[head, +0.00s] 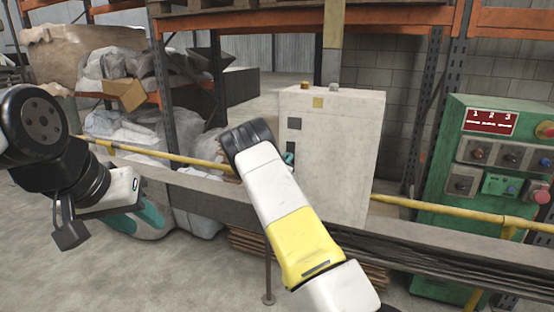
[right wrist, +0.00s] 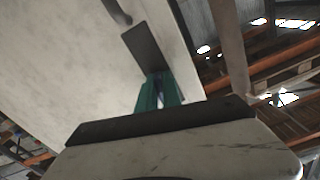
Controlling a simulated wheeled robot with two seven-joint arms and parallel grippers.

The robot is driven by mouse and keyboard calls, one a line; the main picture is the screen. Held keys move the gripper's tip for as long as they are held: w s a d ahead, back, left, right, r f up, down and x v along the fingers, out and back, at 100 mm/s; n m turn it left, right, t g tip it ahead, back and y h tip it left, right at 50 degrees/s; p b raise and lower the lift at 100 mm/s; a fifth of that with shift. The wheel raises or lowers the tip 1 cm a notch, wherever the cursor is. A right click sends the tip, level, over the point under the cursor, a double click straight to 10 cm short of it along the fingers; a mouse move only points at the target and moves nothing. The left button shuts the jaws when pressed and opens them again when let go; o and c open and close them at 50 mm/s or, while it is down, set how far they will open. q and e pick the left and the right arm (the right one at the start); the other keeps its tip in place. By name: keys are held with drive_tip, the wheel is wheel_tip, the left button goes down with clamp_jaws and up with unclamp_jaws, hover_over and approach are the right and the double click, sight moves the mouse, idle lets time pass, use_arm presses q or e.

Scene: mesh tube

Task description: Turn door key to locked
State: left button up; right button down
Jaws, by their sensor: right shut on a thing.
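In the right wrist view the teal fingers (right wrist: 160,95) are closed together just below a dark plate (right wrist: 147,47). They are shut on the door key, which is mostly hidden between them; its turn angle cannot be read. My left gripper (head: 70,232) hangs at the far left, away from the cabinet; its opening is unclear.
A yellow rail (head: 400,202) runs past the cabinet at both sides. A green control panel (head: 490,160) with buttons stands at the right. Orange racking (head: 400,17) with bags is behind. The floor (head: 190,280) at the front left is clear.

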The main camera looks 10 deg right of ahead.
drive_tip(key=shift+n, duration=1.4)
drive_tip(key=c, duration=1.5)
unclamp_jaws()
drive_tip(key=shift+a, duration=0.1)
drive_tip(key=v, duration=0.7)
drive_tip(key=shift+s+a, duration=0.15)
drive_tip(key=shift+s, duration=0.15)
